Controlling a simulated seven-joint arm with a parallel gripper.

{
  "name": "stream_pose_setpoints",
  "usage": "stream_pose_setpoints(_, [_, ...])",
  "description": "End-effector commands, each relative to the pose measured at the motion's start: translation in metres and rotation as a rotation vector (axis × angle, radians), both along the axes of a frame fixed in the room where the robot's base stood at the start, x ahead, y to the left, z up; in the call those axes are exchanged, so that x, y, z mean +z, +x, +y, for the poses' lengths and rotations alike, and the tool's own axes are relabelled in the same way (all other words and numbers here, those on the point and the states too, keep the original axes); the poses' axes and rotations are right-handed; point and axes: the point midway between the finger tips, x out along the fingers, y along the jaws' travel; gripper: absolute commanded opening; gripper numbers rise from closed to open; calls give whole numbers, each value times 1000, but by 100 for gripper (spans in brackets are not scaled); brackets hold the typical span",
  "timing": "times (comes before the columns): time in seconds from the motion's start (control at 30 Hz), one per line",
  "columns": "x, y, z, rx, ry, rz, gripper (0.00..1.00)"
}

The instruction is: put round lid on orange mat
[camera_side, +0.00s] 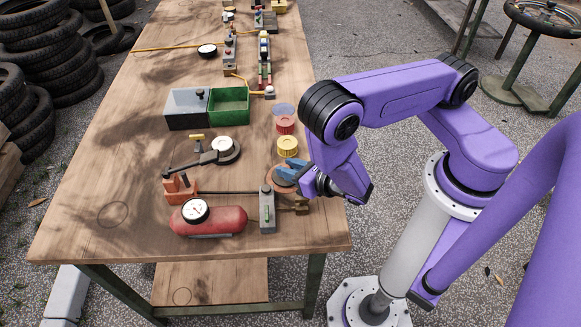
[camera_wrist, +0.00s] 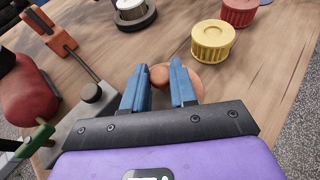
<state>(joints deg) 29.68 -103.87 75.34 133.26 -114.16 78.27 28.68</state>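A round orange-brown disc (camera_wrist: 209,84) lies under my fingers in the wrist view, with a small brown knob (camera_wrist: 159,75) showing between them. It looks like the round lid. In the side view the disc (camera_side: 273,181) sits near the table's right edge, partly hidden by my gripper. My gripper (camera_side: 287,170) is low over it. In the wrist view its blue fingers (camera_wrist: 160,86) stand apart on either side of the knob, with no clear contact. I cannot make out a separate orange mat; whether one lies beneath the disc is hidden.
A yellow cap (camera_side: 288,146) and a red cap (camera_side: 286,125) stand behind the disc. A grey lever block (camera_side: 267,211) and red tank (camera_side: 222,221) are close on the left. A green bin (camera_side: 229,106) stands farther back. The table's front-left is clear.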

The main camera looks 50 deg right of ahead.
Motion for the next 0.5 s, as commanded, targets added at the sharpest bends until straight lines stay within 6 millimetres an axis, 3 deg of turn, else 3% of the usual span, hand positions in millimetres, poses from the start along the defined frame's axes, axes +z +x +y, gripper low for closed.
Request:
stream_pose_setpoints(0.03, [-6, -2, 0, 6, -15, 20, 42])
stream_pose_setpoints(0.07, [-6, -2, 0, 7, -16, 20, 52])
stream_pose_setpoints(0.5, [-1, -2, 1, 9, -14, 20, 52])
